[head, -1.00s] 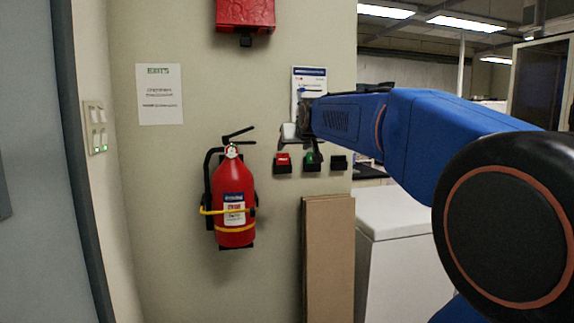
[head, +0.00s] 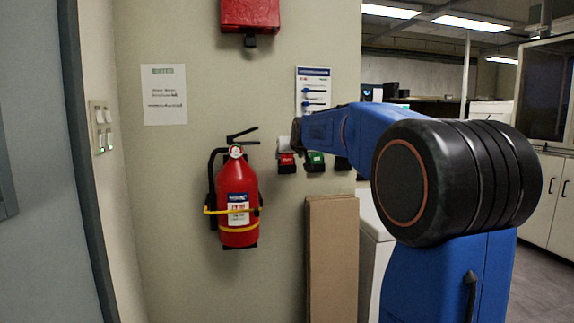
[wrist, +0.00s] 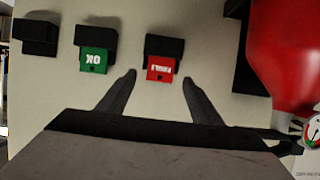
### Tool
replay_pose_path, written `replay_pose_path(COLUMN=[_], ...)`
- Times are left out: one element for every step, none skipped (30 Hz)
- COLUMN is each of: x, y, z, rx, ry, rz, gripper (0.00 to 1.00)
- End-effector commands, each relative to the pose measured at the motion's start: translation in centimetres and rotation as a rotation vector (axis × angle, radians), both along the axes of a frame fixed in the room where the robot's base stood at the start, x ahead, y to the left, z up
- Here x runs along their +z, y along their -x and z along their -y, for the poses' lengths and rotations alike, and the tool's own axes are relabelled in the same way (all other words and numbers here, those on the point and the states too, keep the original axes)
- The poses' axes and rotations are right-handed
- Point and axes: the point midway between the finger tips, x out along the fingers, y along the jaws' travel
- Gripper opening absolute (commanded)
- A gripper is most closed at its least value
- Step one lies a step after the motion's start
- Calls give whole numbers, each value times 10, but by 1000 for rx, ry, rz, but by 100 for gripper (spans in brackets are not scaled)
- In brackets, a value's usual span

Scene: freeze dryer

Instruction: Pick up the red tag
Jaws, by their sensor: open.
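The red tag (head: 286,159) hangs on a small black holder on the wall, to the right of the fire extinguisher. It also shows in the wrist view (wrist: 160,68), with white lettering upside down, below its black holder (wrist: 164,46). My gripper (wrist: 158,76) is open, its two fingertips on either side of the red tag in the picture. I cannot tell how far the tips are from the wall. In the head view my gripper (head: 297,133) is just above the red tag, partly hidden by the arm. The jaws look empty.
A green tag (head: 315,158) marked OK in the wrist view (wrist: 93,60) hangs beside the red one, with an empty black holder (wrist: 40,36) beyond. The fire extinguisher (head: 238,195) is close by. Brown boards (head: 332,255) lean below. A poster (head: 313,82) is above.

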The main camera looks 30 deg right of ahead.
Motion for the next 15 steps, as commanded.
replay_pose_path(x=[-4,-5,-8,-8,-9,-10,-10,-10,-10,-10,-10,-10,-10,-10,-10], y=[-7,-11,-16,-18,-20,-23,-24,-24,-24,-24,-24,-24,-24,-24,-24], z=[2,3,4,5,6,6,6,7,7,7,7,7,7,7,7], rx=[0,0,0,0,0,0,0,0,0,0,0,0,0,0,0], ry=[0,0,-1,0,0,0,0,0,0,0,0,0,0,0,0], rz=[-1,-1,-2,-1,-1,0,0,0,0,0,0,0,0,0,0], gripper=[59,59,59,59,59,59,59,59,59,59,59,59,59,55,45])
